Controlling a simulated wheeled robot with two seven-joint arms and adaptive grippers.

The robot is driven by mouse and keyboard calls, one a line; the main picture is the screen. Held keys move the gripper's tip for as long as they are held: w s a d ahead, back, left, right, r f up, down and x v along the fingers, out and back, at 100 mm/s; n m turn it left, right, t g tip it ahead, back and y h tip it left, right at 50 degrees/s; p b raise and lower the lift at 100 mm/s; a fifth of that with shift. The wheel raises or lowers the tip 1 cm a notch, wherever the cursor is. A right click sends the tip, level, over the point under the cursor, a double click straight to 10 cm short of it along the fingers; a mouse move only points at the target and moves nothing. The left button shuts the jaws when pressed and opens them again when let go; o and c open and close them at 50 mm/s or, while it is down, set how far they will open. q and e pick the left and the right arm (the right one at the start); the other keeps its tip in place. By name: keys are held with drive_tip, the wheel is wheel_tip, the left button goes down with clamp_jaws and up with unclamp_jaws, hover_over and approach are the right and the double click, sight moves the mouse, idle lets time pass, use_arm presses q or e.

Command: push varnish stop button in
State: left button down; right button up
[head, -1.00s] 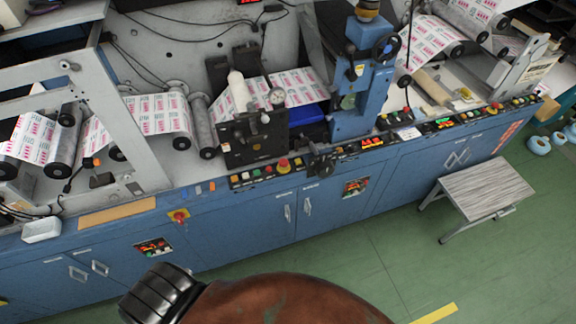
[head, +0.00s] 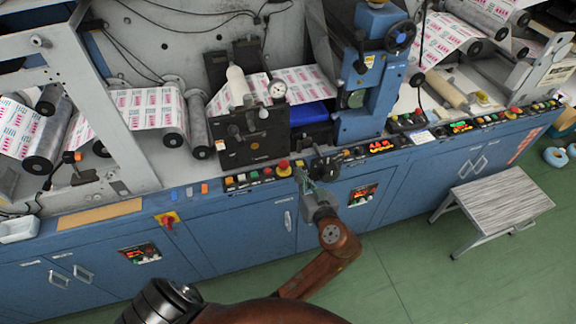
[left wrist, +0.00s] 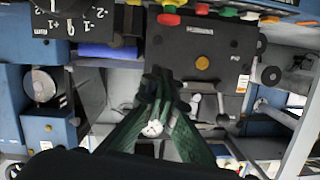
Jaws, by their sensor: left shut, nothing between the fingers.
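A row of small coloured push buttons (head: 248,178) runs along the front edge of the blue machine. It ends at the right in a red mushroom button (head: 284,168), which also shows near the top of the left wrist view (left wrist: 168,19). Labels are too small to read, so I cannot tell which is the varnish stop button. My left gripper (head: 306,176) is at the machine's front edge, just right of the mushroom button. In the left wrist view its green fingers (left wrist: 160,85) are together and empty. Contact with the panel cannot be told. My right gripper is not in view.
A black handwheel unit (head: 324,166) stands beside my left gripper. A black block with a gauge (head: 252,136) stands behind the buttons. More button panels (head: 375,146) lie to the right. A step stool (head: 497,196) stands on the green floor at right.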

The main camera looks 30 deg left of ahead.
use_arm(q)
hover_over(284, 166)
drive_tip(key=d, duration=0.2)
wheel_tip(284, 166, down, 2)
wheel_tip(284, 166, down, 3)
drive_tip(key=shift+a+r+b, duration=0.15)
drive_tip(key=shift+r+b, duration=0.05)
drive_tip(key=shift+b, duration=0.4)
drive_tip(key=shift+s+a+f, duration=0.1)
drive_tip(key=shift+f, duration=0.75)
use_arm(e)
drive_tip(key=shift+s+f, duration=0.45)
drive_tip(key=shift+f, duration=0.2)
